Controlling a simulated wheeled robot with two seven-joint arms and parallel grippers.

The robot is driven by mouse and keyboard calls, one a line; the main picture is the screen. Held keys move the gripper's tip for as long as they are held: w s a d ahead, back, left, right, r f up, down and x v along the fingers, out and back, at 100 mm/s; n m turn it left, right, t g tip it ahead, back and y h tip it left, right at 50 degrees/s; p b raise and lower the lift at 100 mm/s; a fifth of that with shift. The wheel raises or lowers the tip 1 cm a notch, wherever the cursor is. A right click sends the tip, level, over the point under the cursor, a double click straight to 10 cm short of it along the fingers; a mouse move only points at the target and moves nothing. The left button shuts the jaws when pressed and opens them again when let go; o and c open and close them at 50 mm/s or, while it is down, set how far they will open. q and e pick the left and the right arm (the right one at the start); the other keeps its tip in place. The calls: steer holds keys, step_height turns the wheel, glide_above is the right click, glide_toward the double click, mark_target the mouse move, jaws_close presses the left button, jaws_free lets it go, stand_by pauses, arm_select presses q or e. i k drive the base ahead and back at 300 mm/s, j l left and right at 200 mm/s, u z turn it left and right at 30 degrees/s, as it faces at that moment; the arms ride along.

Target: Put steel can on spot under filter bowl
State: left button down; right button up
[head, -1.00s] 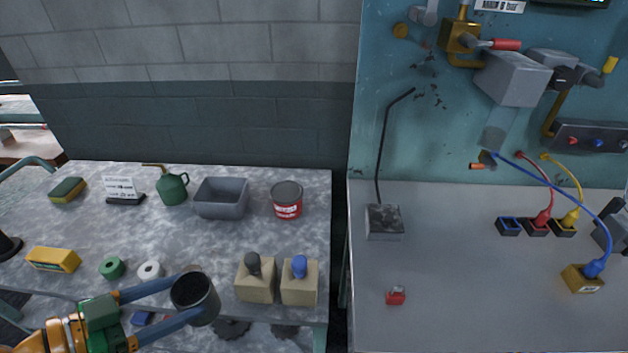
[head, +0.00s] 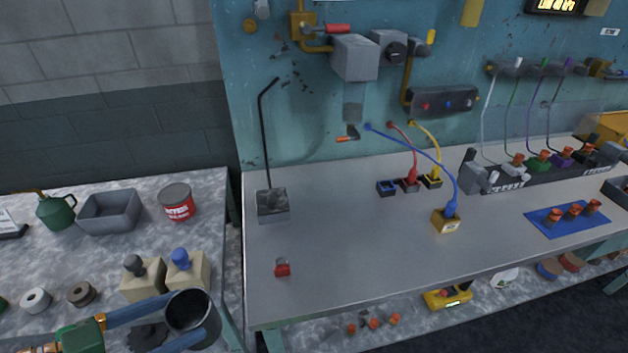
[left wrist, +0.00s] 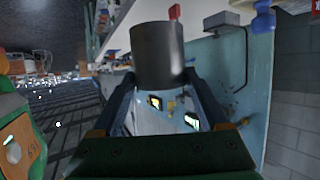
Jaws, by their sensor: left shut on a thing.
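The dark grey steel can (head: 193,322) is held open end up by my left gripper (head: 192,312), whose blue-grey fingers are shut on its sides. The can also shows in the left wrist view (left wrist: 157,55) between the fingers. It hangs near the gap between the two benches, before the right bench's front left corner. The filter bowl (head: 353,112) is a translucent cup under a grey box on the teal panel, with an orange-handled drain below it. The bench top under it looks bare, and I cannot make out a marked spot. My right gripper is not in view.
On the right bench (head: 330,225) stand a black rod on a grey base (head: 272,205), a small red object (head: 282,268) and a yellow block (head: 446,221) with a blue cable. Two beige blocks (head: 188,270) lie close behind the can. The bench's middle is mostly clear.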

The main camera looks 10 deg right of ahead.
mark_target(347, 181)
steer(key=i+l+z, duration=0.2)
steer(key=l, duration=0.15)
steer(key=i+l+z, duration=0.2)
steer(key=i+z, duration=0.25)
steer(key=i, duration=0.15)
steer(key=j, duration=0.05)
